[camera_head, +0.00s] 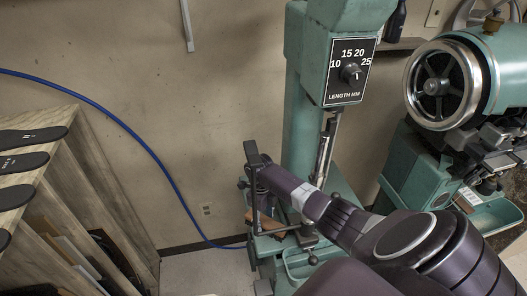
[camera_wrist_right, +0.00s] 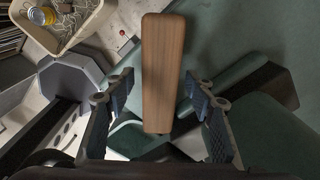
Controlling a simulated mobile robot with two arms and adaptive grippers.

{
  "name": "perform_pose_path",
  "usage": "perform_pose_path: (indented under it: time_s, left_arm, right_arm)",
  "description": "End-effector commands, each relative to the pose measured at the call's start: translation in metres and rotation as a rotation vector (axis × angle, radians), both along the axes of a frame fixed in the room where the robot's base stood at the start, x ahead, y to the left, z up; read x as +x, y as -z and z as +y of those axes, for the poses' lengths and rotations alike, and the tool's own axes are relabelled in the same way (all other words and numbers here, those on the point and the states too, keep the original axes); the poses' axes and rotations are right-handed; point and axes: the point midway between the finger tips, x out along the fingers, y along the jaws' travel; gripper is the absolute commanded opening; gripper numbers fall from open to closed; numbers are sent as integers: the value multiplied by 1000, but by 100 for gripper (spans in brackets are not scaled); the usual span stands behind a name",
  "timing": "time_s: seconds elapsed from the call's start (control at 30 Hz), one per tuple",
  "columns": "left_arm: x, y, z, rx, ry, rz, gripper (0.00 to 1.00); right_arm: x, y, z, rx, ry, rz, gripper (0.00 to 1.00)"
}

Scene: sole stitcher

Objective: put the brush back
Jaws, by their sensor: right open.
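In the right wrist view, a long wooden piece (camera_wrist_right: 162,65), apparently the brush, extends from the top towards the middle; I see no bristles. My right gripper (camera_wrist_right: 160,97) is open, with one finger on each side of the wood's lower end and a visible gap on both sides. I cannot tell how far below the fingers the wood lies. In the head view, my right gripper (camera_head: 257,190) is beside the lower part of the green machine, partly hidden by my own arm. My left gripper is out of view.
The green stitcher (camera_head: 300,120) with its length dial (camera_head: 350,73) stands close behind my right arm. A second green machine with a handwheel (camera_head: 440,85) is at right. A wooden rack (camera_head: 75,180) holding dark soles is at left. A blue hose (camera_head: 140,140) hangs along the wall.

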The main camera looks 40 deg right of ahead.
Motion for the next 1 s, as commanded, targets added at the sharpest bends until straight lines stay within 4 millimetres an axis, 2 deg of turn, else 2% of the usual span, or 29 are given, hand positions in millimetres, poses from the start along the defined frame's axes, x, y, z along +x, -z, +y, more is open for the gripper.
perform_pose_path:
  time_s: [0.17,0.4,0.6,0.8,1.0]
  left_arm:
    - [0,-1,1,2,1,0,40]
    - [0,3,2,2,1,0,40]
    - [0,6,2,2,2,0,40]
    - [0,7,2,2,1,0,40]
    - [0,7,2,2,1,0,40]
  right_arm:
    - [2,-24,1,0,-1,-3,50]
    - [5,-75,2,0,-1,-5,50]
    - [5,-108,3,1,1,-3,50]
    - [5,-120,4,0,1,-1,50]
    - [5,-121,4,0,1,0,50]
